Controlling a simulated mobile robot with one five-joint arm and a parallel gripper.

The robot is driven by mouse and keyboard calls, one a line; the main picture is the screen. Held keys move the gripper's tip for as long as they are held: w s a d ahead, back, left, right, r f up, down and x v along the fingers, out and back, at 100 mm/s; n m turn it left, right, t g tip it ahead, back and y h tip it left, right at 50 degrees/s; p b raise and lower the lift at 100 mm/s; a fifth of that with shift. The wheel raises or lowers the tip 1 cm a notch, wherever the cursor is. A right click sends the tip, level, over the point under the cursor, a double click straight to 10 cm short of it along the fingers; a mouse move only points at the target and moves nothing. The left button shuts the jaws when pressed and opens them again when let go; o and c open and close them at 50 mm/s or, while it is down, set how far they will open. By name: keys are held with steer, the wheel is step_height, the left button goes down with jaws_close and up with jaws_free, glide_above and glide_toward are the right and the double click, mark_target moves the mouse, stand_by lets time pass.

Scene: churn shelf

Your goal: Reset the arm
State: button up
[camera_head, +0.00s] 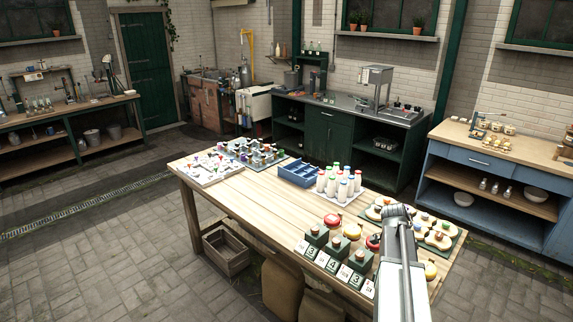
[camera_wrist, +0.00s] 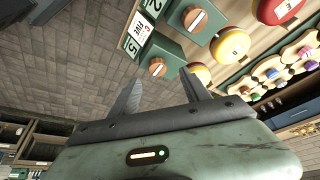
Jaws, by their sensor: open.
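My gripper (camera_wrist: 161,93) shows in the wrist view with its two dark fingers spread apart and nothing between them. In the head view my arm reaches over the near right end of the wooden table (camera_head: 235,194), and my gripper cannot be made out there. In the wrist view, dark green blocks with round wooden knobs (camera_wrist: 157,67) and white number cards (camera_wrist: 133,45) lie beyond the fingertips, apart from them. A yellow round piece (camera_wrist: 230,45) and a red one (camera_wrist: 278,10) are up and to the right.
Along the table stand a blue crate (camera_head: 299,173), white bottles with coloured caps (camera_head: 340,183) and trays of small pieces (camera_head: 212,168). A wooden crate (camera_head: 228,250) and sacks (camera_head: 283,287) are below. A blue bench (camera_head: 480,162) stands right. The paved floor at left is clear.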

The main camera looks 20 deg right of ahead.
steer(key=w+a+f+n+t+b, duration=0.1)
steer(key=w+a+f+n+b, duration=0.2)
steer(key=a, duration=0.9)
steer(key=w+a+f+n+t+b, duration=0.1)
steer(key=w+a+f+n, duration=0.2)
steer(key=a, duration=0.9)
steer(key=s+a+n+y, duration=0.2)
steer(key=a+n, duration=0.5)
steer(key=a, duration=0.1)
steer(key=s+a+f+n+g+y+b, duration=0.1)
steer(key=s+a+n+y, duration=0.1)
steer(key=a+n, duration=0.5)
steer(key=shift+s+a+n, duration=0.3)
steer(key=shift+s+a, duration=0.15)
steer(key=shift+a, duration=0.5)
steer(key=shift+f, duration=0.1)
steer(key=c, duration=0.3)
steer(key=shift+c, duration=0.5)
